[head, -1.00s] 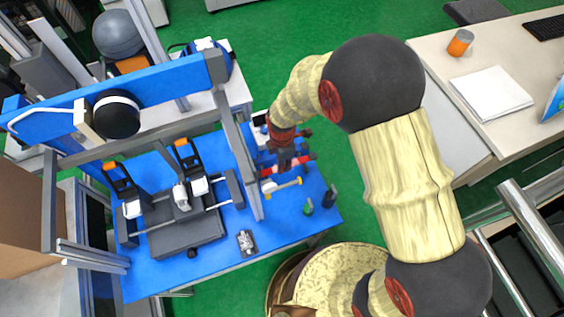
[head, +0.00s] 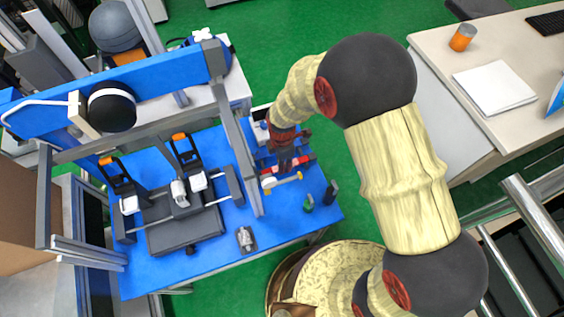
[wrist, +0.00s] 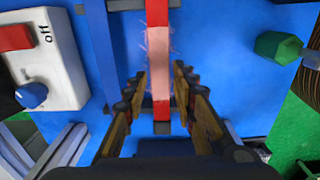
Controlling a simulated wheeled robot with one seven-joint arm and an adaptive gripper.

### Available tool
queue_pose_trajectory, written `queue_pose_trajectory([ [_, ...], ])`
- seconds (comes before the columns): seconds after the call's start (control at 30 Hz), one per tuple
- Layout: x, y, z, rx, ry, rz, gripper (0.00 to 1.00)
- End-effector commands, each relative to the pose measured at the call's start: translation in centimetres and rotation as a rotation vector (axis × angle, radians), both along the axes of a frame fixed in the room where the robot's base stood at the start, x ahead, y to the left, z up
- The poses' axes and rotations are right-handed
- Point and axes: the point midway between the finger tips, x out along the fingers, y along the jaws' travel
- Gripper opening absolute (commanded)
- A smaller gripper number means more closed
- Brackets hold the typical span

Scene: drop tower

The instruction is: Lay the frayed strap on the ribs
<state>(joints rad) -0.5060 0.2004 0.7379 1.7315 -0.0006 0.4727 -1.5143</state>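The frayed strap (wrist: 159,50) is a red band with a pale pink middle and loose fibres at its edges. It runs lengthwise between the fingers of my gripper (wrist: 160,76) in the wrist view. The fingers are open, one on each side, with a gap to the strap on both sides. In the head view my gripper (head: 284,162) hangs over the right part of the blue table, and a red end of the strap (head: 302,160) shows beside it. I cannot clearly make out the ribs; my gripper and wrist hide part of that area.
A white switch box (wrist: 58,62) with red and blue buttons stands left in the wrist view. A green-topped item (wrist: 278,46) is at right. A yellow-handled tool (head: 284,182) lies near the gripper. A grey frame post (head: 243,160) stands just left of it.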

Motion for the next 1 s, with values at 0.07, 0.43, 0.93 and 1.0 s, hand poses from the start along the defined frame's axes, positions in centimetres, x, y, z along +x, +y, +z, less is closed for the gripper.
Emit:
queue_pose_trajectory([
  [0.07, 0.0, 0.0, 0.0, 0.0, 0.0, 0.0, 0.34],
  [0.43, 0.0, 0.0, 0.0, 0.0, 0.0, 0.0, 0.4],
  [0.93, 0.1, 0.1, 7.4, 0.002, -0.004, 0.0, 0.4],
  [1.0, 0.1, 0.1, 8.7, 0.001, -0.003, 0.0, 0.4],
])
